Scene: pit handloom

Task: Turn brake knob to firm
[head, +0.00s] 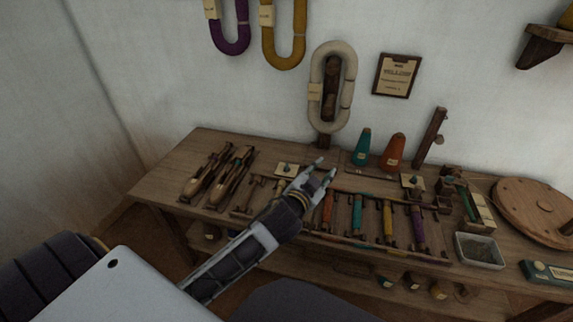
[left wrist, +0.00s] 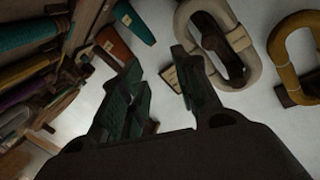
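A small pale plate with a dark knob-like piece (head: 287,169) lies on the wooden bench, left of my left gripper. A similar plate with a small knob (head: 412,182) lies to its right, past the cones. I cannot tell which one is the brake knob, nor read any setting. My left gripper (head: 325,168) is above the middle of the bench, between the two plates. Its fingers are apart with nothing between them, as the left wrist view also shows (left wrist: 156,60). My right gripper is not in view.
The bench (head: 160,178) stands against the wall. Wooden shuttles (head: 218,177) lie at left; a rack of coloured bobbins (head: 357,214) lies in front. A teal cone (head: 362,149), an orange cone (head: 394,153) and an upright post (head: 431,137) stand behind. A metal tray (head: 479,250) is at right.

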